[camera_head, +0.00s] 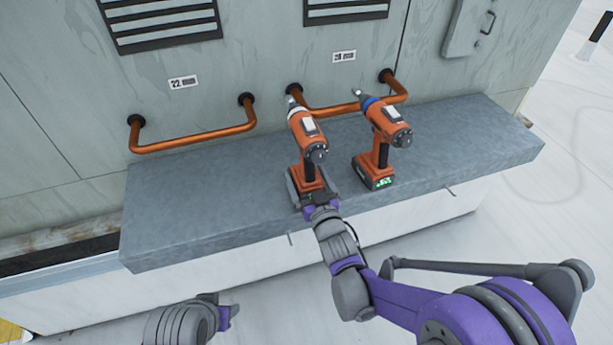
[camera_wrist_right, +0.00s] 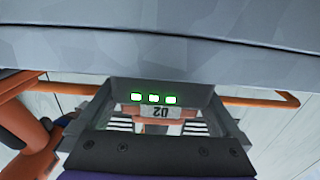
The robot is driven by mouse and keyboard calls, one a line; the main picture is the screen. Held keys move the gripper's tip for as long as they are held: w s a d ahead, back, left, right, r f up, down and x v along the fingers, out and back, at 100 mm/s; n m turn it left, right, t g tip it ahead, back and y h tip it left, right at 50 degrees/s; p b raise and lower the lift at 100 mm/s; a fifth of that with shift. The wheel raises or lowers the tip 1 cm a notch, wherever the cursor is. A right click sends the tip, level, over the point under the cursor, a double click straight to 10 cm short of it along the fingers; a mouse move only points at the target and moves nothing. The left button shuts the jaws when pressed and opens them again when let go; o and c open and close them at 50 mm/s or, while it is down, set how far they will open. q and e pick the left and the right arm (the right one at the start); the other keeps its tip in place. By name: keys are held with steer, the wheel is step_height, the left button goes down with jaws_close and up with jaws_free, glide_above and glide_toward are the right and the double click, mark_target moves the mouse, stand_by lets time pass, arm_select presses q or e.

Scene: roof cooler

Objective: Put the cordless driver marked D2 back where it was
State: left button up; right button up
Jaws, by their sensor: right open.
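The D2 cordless driver (camera_head: 307,137), orange with a pale collar, stands upright on the grey ledge, left of a second driver. Its marking, upside down in the right wrist view (camera_wrist_right: 155,111), looks like D2, below three green lights. My right gripper (camera_head: 311,182) is open, with its fingers on either side of the driver's base; whether they touch it I cannot tell. My left arm shows at the bottom left of the head view, but its fingers cannot be made out.
A second orange driver (camera_head: 382,135) with a blue collar stands close on the right, on the same ledge (camera_head: 200,215). Copper pipe handles (camera_head: 195,138) stick out from the wall behind. The ledge is clear at left and far right.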

steer(key=b+v, duration=0.1)
steer(key=v, duration=1.1)
steer(key=shift+r, duration=0.2)
steer(key=s+d+f+m+g+h, duration=0.1)
steer(key=s+d+f+g+h, duration=0.2)
steer(key=d, duration=0.2)
steer(key=s+d+f+m+g+h, duration=0.2)
steer(key=d+g, duration=0.1)
steer(key=d, duration=0.2)
steer(key=s+d+f+g, duration=0.1)
steer(key=s+d+g, duration=0.1)
steer(key=s, duration=0.5)
steer(key=s+d+f+g, duration=0.2)
steer(key=s+g, duration=0.2)
steer(key=s, duration=0.3)
steer(key=shift+f+m+h, duration=0.3)
steer(key=shift+s, duration=0.15)
steer(key=shift+c, duration=0.2)
